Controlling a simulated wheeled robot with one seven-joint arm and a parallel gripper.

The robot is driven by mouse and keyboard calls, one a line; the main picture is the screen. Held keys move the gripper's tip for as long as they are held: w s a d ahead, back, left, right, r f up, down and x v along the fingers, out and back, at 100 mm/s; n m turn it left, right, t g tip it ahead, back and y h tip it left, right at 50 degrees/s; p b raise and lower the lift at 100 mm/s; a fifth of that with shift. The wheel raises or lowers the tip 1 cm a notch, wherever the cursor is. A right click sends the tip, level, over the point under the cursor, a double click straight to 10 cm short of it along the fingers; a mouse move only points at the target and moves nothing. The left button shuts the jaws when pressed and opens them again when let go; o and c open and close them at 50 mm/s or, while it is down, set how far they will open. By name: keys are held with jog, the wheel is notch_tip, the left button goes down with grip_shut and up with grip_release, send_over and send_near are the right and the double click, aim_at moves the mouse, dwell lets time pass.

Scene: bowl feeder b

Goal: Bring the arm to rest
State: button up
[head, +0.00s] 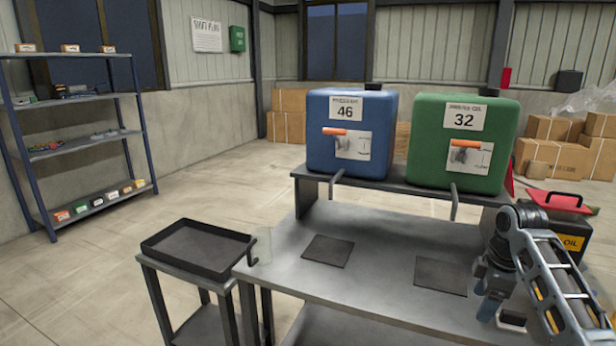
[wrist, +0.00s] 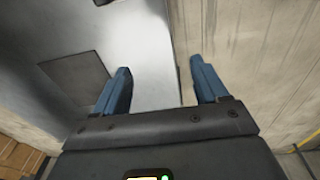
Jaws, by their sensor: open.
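My gripper (wrist: 160,85) shows in the wrist view with its two blue fingers spread apart and nothing between them. Below the fingers are the grey table top (wrist: 150,40) and, past its edge, the pale floor. In the head view my arm is at the right, and the gripper (head: 490,312) hangs low by the table's right end, partly hidden by the arm. The grey table (head: 340,290) carries two dark square mats (head: 328,251), (head: 441,276), both bare.
A blue container marked 46 (head: 325,160) and a green one marked 32 (head: 430,165) stand on a raised shelf (head: 400,190) behind. A black tray (head: 165,262) sits on a side stand at left. A dark oil box (head: 571,243) stands at right. The table's middle is clear.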

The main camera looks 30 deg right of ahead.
jog(key=w+a+f+m+t, duration=0.15)
jog(key=a+f, duration=0.25)
jog(key=a, duration=0.4)
jog(key=a+f+m+t, duration=0.15)
jog(key=a+f, duration=0.25)
jog(key=a, duration=0.5)
jog(key=w+a+f+t, duration=0.15)
jog(key=a+f, duration=0.25)
jog(key=a, duration=0.4)
jog(key=s+a+m+t, duration=0.25)
jog(key=s+a, duration=0.35)
jog(key=a, duration=0.3)
jog(key=s+a+r+m+t+h, duration=0.1)
jog(key=s+a+r+t, duration=0.15)
jog(key=s, duration=0.55)
jog(key=s+a+r+m+t, duration=0.15)
jog(key=s+a, duration=0.25)
jog(key=s, duration=0.4)
jog(key=s+d+r+t, duration=0.2)
jog(key=s+r, duration=1)
jog(key=r, duration=0.3)
jog(key=shift+y, duration=0.4)
jog(key=shift+t, duration=0.3)
